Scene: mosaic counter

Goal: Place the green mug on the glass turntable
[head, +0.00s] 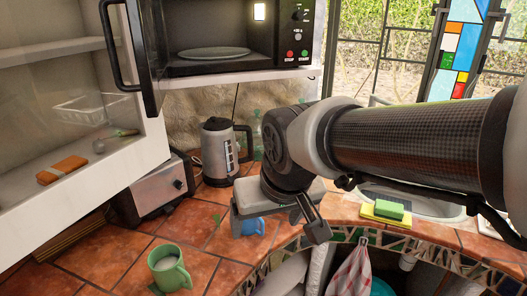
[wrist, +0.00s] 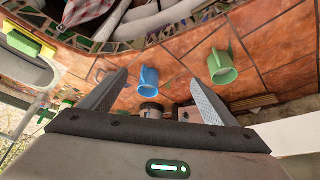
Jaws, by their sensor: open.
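The green mug (head: 168,268) stands upright on the tiled counter at the lower left of the head view. It also shows in the wrist view (wrist: 222,66), right of the fingers and outside the jaws. The glass turntable (head: 213,53) lies inside the microwave (head: 297,90), whose door stands open at the left. My gripper (head: 277,236) is open and empty, pointing down over the counter to the right of the green mug. In the wrist view, my gripper's fingers (wrist: 158,78) stand wide apart.
A blue mug (head: 252,226) is partly hidden by my gripper and shows between the fingers in the wrist view (wrist: 149,77). A kettle (head: 217,158) and toaster (head: 158,187) stand behind the green mug. A sponge (head: 389,209) lies right. Bare tiles (head: 110,262) lie left of the mug.

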